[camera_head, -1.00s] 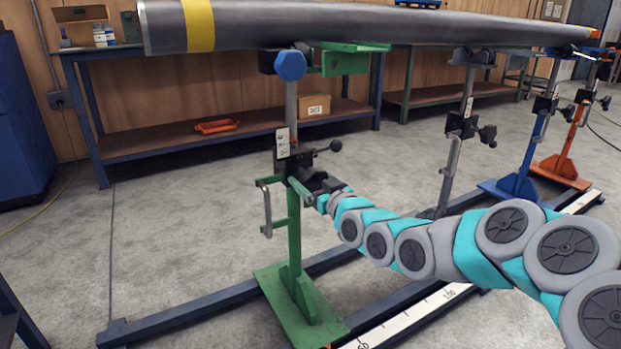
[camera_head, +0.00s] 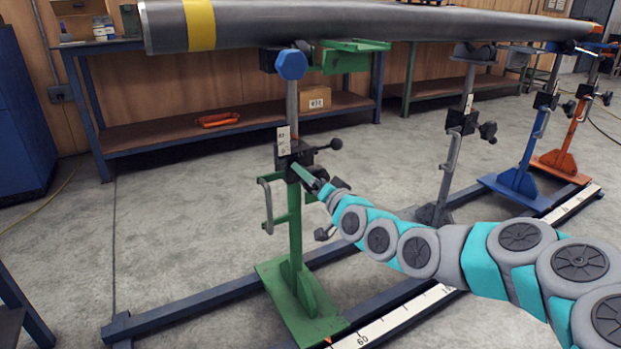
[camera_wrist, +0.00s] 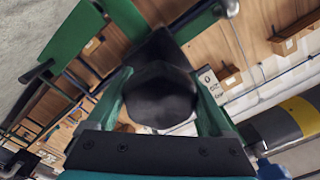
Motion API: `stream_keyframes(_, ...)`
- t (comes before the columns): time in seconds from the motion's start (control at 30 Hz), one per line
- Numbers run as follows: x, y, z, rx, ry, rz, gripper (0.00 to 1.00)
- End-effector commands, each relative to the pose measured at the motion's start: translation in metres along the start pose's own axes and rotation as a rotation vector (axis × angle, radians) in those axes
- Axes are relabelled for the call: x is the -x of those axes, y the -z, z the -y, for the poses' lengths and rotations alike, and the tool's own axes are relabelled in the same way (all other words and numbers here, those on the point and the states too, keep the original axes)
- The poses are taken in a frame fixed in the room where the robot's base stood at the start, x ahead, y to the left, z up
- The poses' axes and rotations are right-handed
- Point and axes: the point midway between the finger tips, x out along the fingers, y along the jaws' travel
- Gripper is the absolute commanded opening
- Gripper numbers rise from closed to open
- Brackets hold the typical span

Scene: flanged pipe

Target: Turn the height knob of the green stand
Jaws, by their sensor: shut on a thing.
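The green stand (camera_head: 296,230) stands upright on its green foot, left of centre in the head view, under the near end of the pipe. A black clamp block sits partway up its post. The height knob (camera_wrist: 160,95) is black and lobed. It sits between the two fingers in the wrist view, and the fingers press on both sides of it. My gripper (camera_head: 299,171) is shut on this knob at the right side of the clamp block. In the head view the knob is hidden by the fingers. A black ball-ended lever (camera_head: 335,144) sticks out right above my gripper.
The grey pipe (camera_head: 420,25) with a yellow band spans the top. A blue hexagonal knob (camera_head: 291,65) is at the stand's top. Grey, blue and orange stands (camera_head: 566,135) follow to the right. Blue floor rails (camera_head: 210,302) run by the stand's foot. Open floor lies left.

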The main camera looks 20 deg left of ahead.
Motion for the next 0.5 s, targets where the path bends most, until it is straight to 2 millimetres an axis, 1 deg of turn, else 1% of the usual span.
stream_keyframes(0.2,-0.0001,0.0011,0.0,-0.076,0.0,-0.004,0.3)
stream_keyframes(0.5,-0.0001,0.0015,-0.0002,-0.103,-0.001,-0.004,0.3)
